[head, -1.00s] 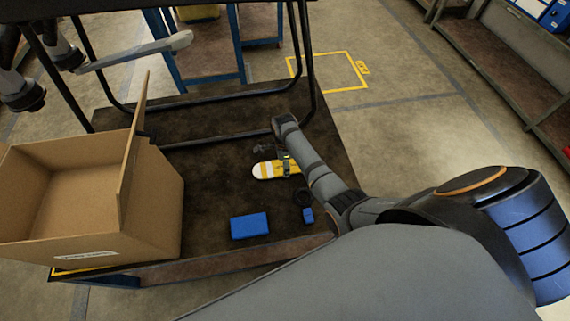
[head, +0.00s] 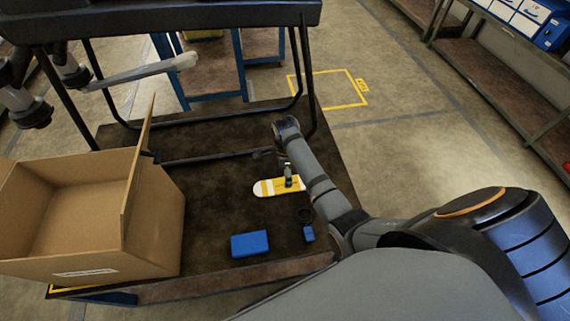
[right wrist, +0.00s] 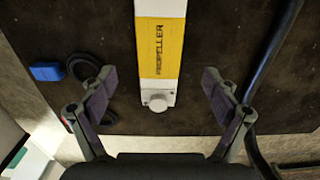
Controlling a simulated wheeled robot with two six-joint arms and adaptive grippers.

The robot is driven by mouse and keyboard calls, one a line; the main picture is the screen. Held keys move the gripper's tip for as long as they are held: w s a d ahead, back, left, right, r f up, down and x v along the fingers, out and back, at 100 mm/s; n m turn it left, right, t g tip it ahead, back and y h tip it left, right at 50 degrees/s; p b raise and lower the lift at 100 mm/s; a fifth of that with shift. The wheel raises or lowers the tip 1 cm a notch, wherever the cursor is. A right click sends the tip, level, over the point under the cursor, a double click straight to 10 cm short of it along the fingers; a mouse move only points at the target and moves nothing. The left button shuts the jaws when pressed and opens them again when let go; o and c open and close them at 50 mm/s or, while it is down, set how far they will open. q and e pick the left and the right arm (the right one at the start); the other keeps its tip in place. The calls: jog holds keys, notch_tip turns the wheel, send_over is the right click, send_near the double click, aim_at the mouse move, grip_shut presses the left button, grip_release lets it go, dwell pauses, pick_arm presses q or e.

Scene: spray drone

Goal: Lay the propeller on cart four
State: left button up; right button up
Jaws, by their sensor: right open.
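The propeller (head: 265,188) is white with a yellow band and lies flat on the dark top of a bench or cart (head: 215,215). The arm hides its right part in the head view. In the right wrist view the propeller (right wrist: 158,50) reads PROPELLER and ends in a round white knob. My right gripper (right wrist: 158,78) is open and empty, with one finger on each side of the propeller and gaps to both. It also shows partly in the head view (head: 287,175). I cannot tell which cart is cart four.
An open cardboard box (head: 150,220) stands at the left. A blue box (head: 250,244), a small blue block (head: 308,233) and a dark ring (head: 304,215) lie near the front. Black tubular legs (head: 305,80) stand behind the propeller. Blue-framed carts (head: 215,96) are farther back.

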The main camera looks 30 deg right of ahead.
notch_tip(320, 180, up, 5)
jog(key=shift+r, duration=0.15)
dwell(0.5)
